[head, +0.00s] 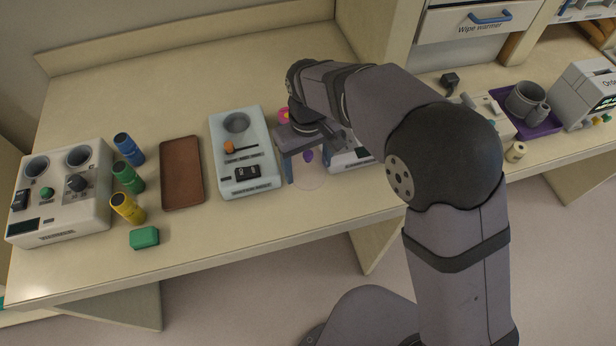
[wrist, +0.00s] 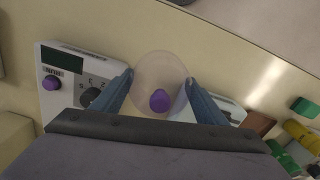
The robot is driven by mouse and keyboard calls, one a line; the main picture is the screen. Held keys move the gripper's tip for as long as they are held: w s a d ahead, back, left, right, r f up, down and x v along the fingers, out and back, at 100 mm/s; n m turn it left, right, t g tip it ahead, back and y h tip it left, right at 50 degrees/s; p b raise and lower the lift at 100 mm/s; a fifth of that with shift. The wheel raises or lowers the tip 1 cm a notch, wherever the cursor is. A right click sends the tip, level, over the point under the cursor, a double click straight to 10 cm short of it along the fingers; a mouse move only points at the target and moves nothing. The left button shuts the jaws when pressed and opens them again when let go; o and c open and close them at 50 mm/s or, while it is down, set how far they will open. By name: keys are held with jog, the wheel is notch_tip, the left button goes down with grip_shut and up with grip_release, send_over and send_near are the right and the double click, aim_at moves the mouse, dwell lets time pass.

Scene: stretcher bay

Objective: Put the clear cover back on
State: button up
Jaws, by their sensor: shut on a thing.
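The clear cover (head: 312,178) is a round, see-through disc with a purple knob. My gripper (head: 299,168) is shut on it and holds it near the front of the bench, between the pale blue unit (head: 231,184) and a white unit (head: 352,158). In the wrist view the cover (wrist: 158,66) sits between the two blue fingers of my gripper (wrist: 159,80). The white unit (wrist: 57,83) is at left there, with a purple button, a dark dial and a screen. My arm hides much of this unit in the head view.
A two-well unit (head: 60,205), green, blue and yellow cylinders, a brown tray (head: 182,173) and a green block (head: 144,237) are at left. A pink item (head: 284,115) lies behind my gripper. A purple tray (head: 541,128) with grey cups is at right.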

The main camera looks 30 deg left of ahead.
aim_at(308, 153)
jog(key=shift+f+p, duration=0.85)
jog(key=shift+f, duration=2.25)
jog(key=shift+f, duration=0.15)
jog(key=o, duration=0.8)
notch_tip(308, 153, up, 12)
jog(key=b, duration=0.2)
jog(key=shift+b, duration=0.4)
